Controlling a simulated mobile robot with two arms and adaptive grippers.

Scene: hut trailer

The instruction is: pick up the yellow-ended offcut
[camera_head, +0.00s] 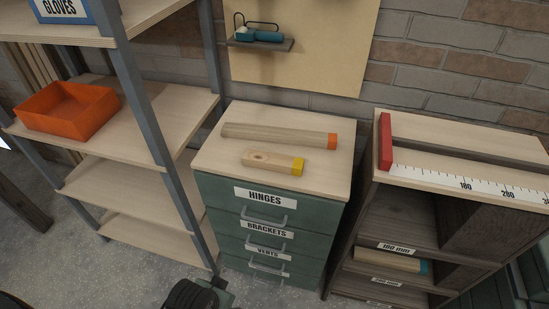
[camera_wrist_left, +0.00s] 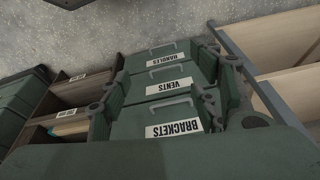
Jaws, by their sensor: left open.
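The yellow-ended offcut (camera_head: 268,160) is a short pale wood piece with a yellow right end. It lies flat on the wooden top of the green drawer cabinet (camera_head: 222,192), near the front edge. A longer orange-ended offcut (camera_head: 275,134) lies behind it, apart from it. My left gripper (camera_head: 203,294) shows partly at the bottom edge of the head view, low in front of the cabinet. In the left wrist view its fingers (camera_wrist_left: 168,95) are apart with nothing held, facing the drawer fronts. The offcut is not in that view. My right gripper is not in view.
Left of the cabinet stands a shelf unit (camera_head: 175,120) with an orange bin (camera_head: 68,108). On the right is a rack (camera_head: 408,225) with a ruler and a red stop block (camera_head: 385,143) on top. A small ledge (camera_head: 262,43) hangs on the wall behind. The cabinet top is otherwise clear.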

